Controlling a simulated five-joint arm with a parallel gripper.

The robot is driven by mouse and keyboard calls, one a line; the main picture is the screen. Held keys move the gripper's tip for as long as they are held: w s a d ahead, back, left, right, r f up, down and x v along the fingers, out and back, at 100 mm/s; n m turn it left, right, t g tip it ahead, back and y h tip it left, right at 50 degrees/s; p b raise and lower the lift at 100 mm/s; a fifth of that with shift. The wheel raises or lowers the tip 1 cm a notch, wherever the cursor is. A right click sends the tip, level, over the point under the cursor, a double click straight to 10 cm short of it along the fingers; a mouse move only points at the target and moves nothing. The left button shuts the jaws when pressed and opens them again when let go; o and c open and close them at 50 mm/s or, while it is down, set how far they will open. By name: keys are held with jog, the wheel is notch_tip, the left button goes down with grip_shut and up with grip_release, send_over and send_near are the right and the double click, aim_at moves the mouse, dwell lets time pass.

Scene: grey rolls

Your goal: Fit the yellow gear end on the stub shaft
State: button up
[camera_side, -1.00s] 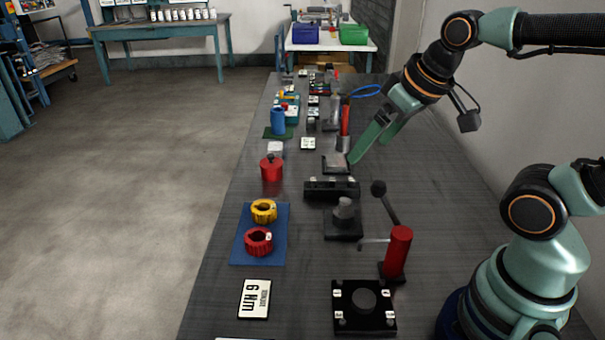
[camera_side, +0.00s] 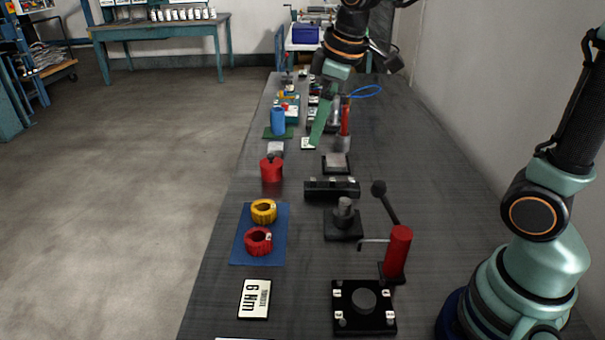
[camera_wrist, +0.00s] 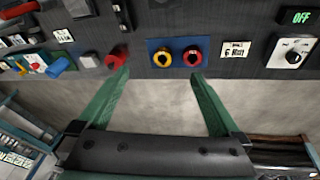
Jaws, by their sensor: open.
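The yellow gear end (camera_side: 263,211) is a ring with a toothed rim, lying on the far part of a blue mat (camera_side: 240,250). It also shows in the wrist view (camera_wrist: 162,57). A red gear end (camera_side: 258,241) of similar shape lies beside it on the mat. A short grey upright shaft on a dark square block (camera_side: 343,221), which looks like the stub shaft, stands right of the mat. My gripper (camera_side: 314,143) is in the air over the farther part of the bench. In the wrist view its green fingers (camera_wrist: 160,88) are spread wide with nothing between them.
A red lever press (camera_side: 397,252), a black plate with a grey disc (camera_side: 364,301) and a "6 Nm" card (camera_side: 255,299) are nearer. A red lidded pot (camera_side: 271,168), a black bar block (camera_side: 332,189) and a blue cylinder (camera_side: 278,121) stand farther back.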

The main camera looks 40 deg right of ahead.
jog(key=w+a+f+n+g, duration=0.2)
jog(key=w+f+n, duration=0.3)
jog(key=w, duration=0.3)
jog(key=n+g, duration=0.1)
jog(key=n, duration=0.3)
send_over(263, 202)
jog(key=s, duration=0.2)
jog(key=f, duration=1.4)
jog(key=shift+w+a+f, duration=0.15)
jog(key=shift+w+f, duration=0.05)
jog(key=shift+f, duration=0.05)
jog(key=shift+a+f, duration=0.15)
jog(key=shift+f, duration=1.2)
jog(key=shift+a+f, duration=0.15)
jog(key=shift+f, duration=1.2)
jog(key=shift+r, duration=0.1)
grip_shut()
jog(key=shift+r, duration=0.1)
